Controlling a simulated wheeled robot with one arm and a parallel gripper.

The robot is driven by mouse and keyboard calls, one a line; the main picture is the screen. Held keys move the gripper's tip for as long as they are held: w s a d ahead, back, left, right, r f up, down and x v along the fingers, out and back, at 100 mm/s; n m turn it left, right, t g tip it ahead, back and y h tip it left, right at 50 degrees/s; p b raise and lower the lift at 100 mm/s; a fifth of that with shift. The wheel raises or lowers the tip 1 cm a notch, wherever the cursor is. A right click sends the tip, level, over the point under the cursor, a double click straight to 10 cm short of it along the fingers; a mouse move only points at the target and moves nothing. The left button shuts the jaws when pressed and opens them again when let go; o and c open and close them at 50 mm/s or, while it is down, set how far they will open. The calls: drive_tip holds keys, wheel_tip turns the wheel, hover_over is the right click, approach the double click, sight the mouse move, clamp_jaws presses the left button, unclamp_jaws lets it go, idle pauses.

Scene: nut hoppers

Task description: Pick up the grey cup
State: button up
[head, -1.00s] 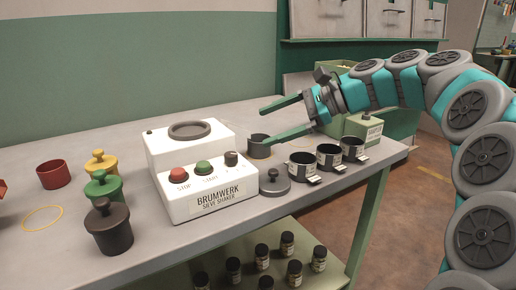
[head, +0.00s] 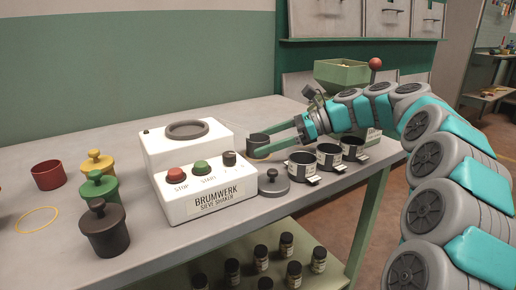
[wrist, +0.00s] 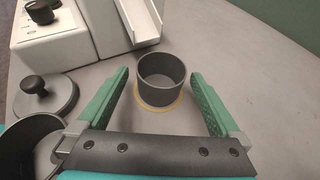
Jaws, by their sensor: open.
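The grey cup (wrist: 161,75) stands upright and open-topped on a yellow ring (wrist: 160,108) on the table in the wrist view. It also shows in the head view (head: 258,140), right of the white sieve shaker and partly covered by my gripper. My gripper (wrist: 159,80) is open, with one green finger on each side of the cup. Gaps show between both fingers and the cup wall, so it is not gripped. In the head view my gripper (head: 257,147) reaches in from the right, low over the table.
The sieve shaker (head: 211,190) stands close on the left. A grey lid (head: 273,184) and several labelled dark cups (head: 302,168) lie near the front edge. A green hopper (head: 342,72) stands behind my arm. Knobbed pots and a red cup (head: 48,175) are far left.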

drive_tip(key=x, duration=0.3)
drive_tip(key=shift+d, duration=0.1)
drive_tip(key=c, duration=1.3)
drive_tip(key=shift+r, duration=0.1)
drive_tip(key=shift+w+r, duration=0.1)
drive_tip(key=shift+r, duration=0.45)
drive_tip(key=d, duration=0.5)
drive_tip(key=d+r, duration=0.1)
drive_tip(key=d, duration=0.2)
drive_tip(key=shift+d, duration=0.1)
wheel_tip(320, 180, up, 13)
drive_tip(key=p, duration=0.3)
drive_tip(key=shift+f, duration=0.2)
